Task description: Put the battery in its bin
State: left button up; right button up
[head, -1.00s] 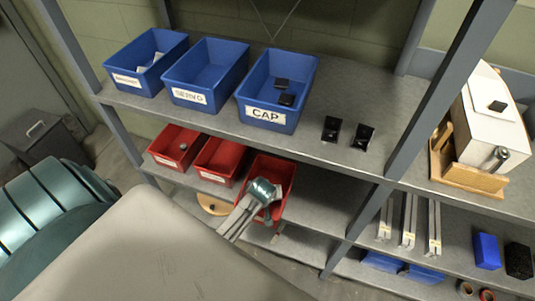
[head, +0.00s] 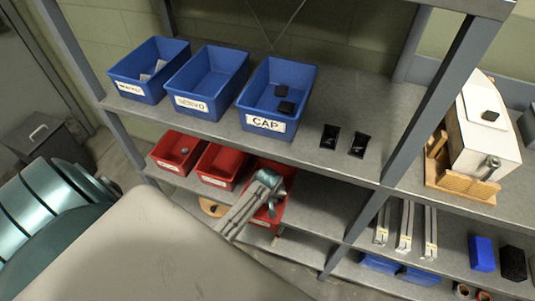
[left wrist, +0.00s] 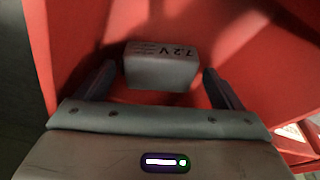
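A pale grey block battery marked "7.2 V" (left wrist: 160,68) lies against red bin walls in the left wrist view. My left gripper (left wrist: 160,85) is open, with one finger on each side of the battery and a gap on both sides. In the head view my left gripper (head: 275,183) reaches into the rightmost red bin (head: 282,208) on the middle shelf. The arm covers this bin's front, so its label cannot be read, and I cannot make out the battery there. My right gripper is not in view.
Two more red bins, a left one (head: 165,164) and a middle one (head: 214,181), stand beside it. The upper shelf (head: 225,130) holds blue bins, including the SERVO bin (head: 190,107) and CAP bin (head: 262,124). Shelf uprights (head: 420,110) stand to the right.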

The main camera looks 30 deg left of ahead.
aim_at(268, 206)
pick_arm(q)
jog(key=v, duration=0.7)
jog(key=shift+r, duration=0.35)
